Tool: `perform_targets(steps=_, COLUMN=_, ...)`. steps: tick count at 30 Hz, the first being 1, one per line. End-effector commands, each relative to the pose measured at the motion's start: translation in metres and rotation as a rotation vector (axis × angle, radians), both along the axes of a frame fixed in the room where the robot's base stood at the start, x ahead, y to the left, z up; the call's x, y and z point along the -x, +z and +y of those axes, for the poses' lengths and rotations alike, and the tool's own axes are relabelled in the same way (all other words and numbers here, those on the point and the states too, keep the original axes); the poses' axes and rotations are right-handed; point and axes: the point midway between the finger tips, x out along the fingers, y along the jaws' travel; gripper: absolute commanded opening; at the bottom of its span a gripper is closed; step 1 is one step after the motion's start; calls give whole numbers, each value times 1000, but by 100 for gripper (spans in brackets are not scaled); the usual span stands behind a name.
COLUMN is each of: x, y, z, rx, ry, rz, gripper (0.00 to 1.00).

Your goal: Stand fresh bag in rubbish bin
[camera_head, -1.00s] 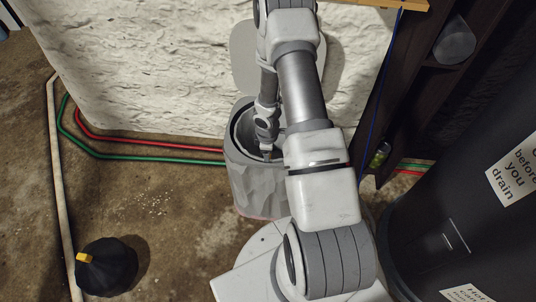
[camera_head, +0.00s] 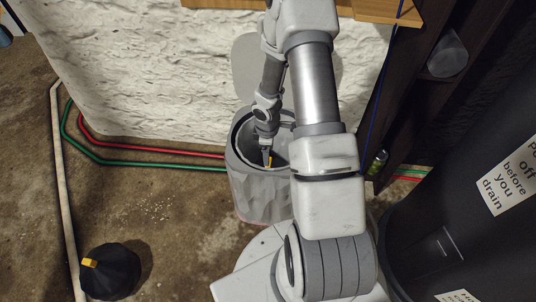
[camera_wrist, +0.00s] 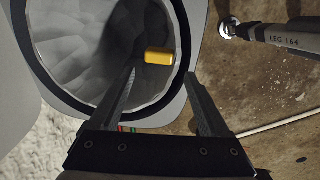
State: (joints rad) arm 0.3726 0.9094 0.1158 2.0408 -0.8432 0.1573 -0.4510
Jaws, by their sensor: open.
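The rubbish bin (camera_head: 262,198) is a grey faceted bin with its grey lid raised behind it (camera_head: 247,60). Its round mouth and crumpled grey inside (camera_wrist: 85,50) fill much of the wrist view.
A dark bag (camera_head: 110,271) with a yellow tie stands on the floor at lower left. Red and green pipes (camera_head: 150,158) run along the white wall. A large black barrel (camera_head: 455,215) and dark shelving (camera_head: 400,130) crowd the right.

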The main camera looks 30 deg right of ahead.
Motion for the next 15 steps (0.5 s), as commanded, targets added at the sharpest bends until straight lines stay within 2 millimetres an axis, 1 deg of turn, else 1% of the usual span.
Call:
perform_targets(steps=1, x=0, y=13, z=0, rx=0, ry=-2, rz=-1, gripper=80)
perform_targets(steps=3, x=1, y=21, z=0, rx=0, ry=-3, rz=-1, gripper=80)
perform_targets(steps=8, x=2, y=34, z=1, rx=3, ry=-3, rz=-3, gripper=80)
perform_targets(steps=11, x=-2, y=50, z=-1, rx=19, ry=-25, rz=-15, gripper=80)
perform_targets(steps=14, x=-8, y=81, z=-4, rx=51, ry=-73, rz=-40, gripper=80)
perform_targets(steps=15, x=-10, y=98, z=-4, rx=66, ry=-100, rz=-55, gripper=80)
